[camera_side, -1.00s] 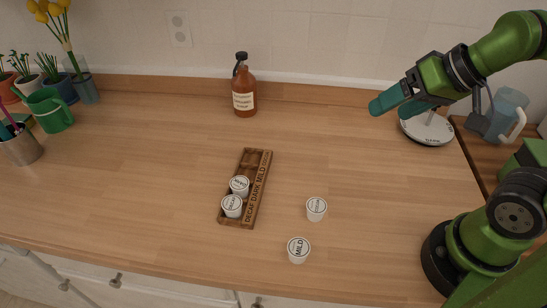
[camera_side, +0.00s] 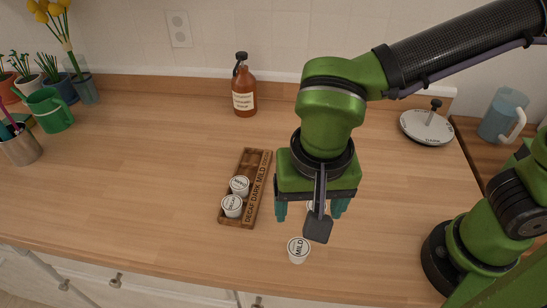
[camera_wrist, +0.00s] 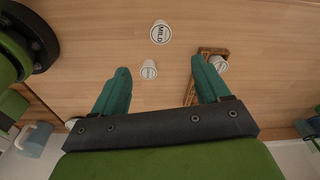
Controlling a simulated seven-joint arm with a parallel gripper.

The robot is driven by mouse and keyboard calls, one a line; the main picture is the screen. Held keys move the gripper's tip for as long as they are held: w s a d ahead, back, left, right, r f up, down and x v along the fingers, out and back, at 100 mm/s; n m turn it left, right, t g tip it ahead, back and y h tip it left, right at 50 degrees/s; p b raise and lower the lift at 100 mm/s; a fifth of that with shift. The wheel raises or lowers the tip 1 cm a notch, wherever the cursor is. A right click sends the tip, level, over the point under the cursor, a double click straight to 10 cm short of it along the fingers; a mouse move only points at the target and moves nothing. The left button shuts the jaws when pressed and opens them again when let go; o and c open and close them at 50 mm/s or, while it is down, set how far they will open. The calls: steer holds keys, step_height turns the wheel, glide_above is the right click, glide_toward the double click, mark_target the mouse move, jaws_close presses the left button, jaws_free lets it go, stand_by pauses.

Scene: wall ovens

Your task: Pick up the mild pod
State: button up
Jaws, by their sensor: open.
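The mild pod (camera_side: 298,250) is a white cup with a lid reading MILD. It stands on the counter near the front edge; in the wrist view it (camera_wrist: 161,32) is at the top middle, beyond my fingertips. My gripper (camera_side: 311,211) is open and empty above the counter, behind the mild pod in the side view. A second white pod (camera_wrist: 148,70) stands between my fingers' lines in the wrist view; my gripper mostly hides it in the side view. The wrist view also shows my open fingers (camera_wrist: 158,80).
A wooden pod holder (camera_side: 258,190) labelled DECAF DARK MILD lies to the left with two white pods (camera_side: 239,186) (camera_side: 232,206) in it. A syrup bottle (camera_side: 244,92) stands at the back. The front left counter is clear.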

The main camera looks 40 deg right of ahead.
glide_above(299, 247)
steer(key=s, duration=0.1)
steer(key=f, duration=1)
steer(key=shift+a+f, duration=0.15)
steer(key=shift+a, duration=0.1)
steer(key=shift+w+d+f, duration=0.1)
steer(key=shift+w+f, duration=0.1)
steer(key=shift+f, duration=1.15)
steer(key=shift+w+d+f, duration=0.1)
steer(key=shift+w+f, duration=0.1)
steer(key=shift+f, duration=1.15)
steer(key=shift+c, duration=0.3)
steer(key=c, duration=1)
steer(key=shift+c, duration=0.2)
steer(key=shift+r, duration=0.1)
